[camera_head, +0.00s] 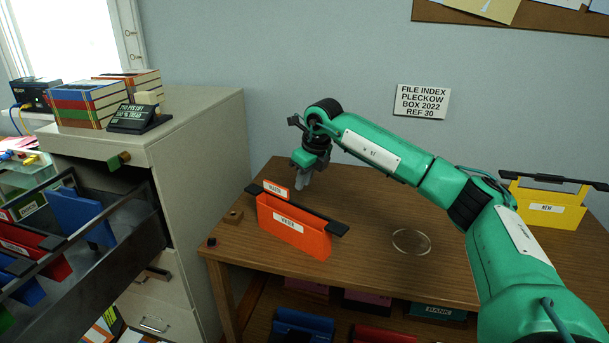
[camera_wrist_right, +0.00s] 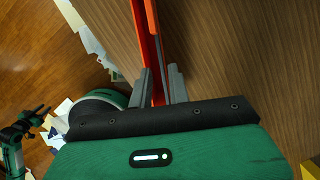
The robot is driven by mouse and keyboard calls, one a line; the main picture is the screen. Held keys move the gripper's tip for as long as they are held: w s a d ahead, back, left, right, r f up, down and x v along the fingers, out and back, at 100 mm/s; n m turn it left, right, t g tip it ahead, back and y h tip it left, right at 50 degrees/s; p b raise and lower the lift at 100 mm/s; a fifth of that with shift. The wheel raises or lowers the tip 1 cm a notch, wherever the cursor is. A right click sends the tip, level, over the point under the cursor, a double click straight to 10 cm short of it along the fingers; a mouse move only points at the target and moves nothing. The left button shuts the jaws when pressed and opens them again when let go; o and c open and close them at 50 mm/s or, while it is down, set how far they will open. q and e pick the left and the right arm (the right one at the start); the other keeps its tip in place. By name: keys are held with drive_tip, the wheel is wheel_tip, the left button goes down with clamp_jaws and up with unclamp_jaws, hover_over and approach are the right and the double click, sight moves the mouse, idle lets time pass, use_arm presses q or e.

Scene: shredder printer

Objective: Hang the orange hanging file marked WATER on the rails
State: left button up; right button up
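The orange hanging file marked WATER (camera_head: 292,232) stands upright on the wooden table, its black bar along the top and an orange WATER tab at its left end. My right gripper (camera_head: 302,182) points down just above and behind the file's left part. In the right wrist view its two grey fingers (camera_wrist_right: 160,88) are apart, with the orange file (camera_wrist_right: 151,40) in line between them; contact cannot be told. The open cabinet drawer (camera_head: 105,262) at left holds blue and red hanging files across its rails. A small green and black arm part (camera_wrist_right: 22,140), perhaps my left, shows at the wrist view's left.
A yellow file marked NEW (camera_head: 547,207) stands at the table's right. The grey cabinet (camera_head: 205,150) stands between wall and drawer. More files sit on a shelf under the table.

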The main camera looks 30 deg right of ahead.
sight(294, 202)
drive_tip(key=x, duration=1.2)
drive_tip(key=shift+a, duration=0.1)
clamp_jaws()
drive_tip(key=shift+r, duration=0.1)
drive_tip(key=shift+r+p, duration=0.7)
drive_tip(key=shift+r, duration=0.25)
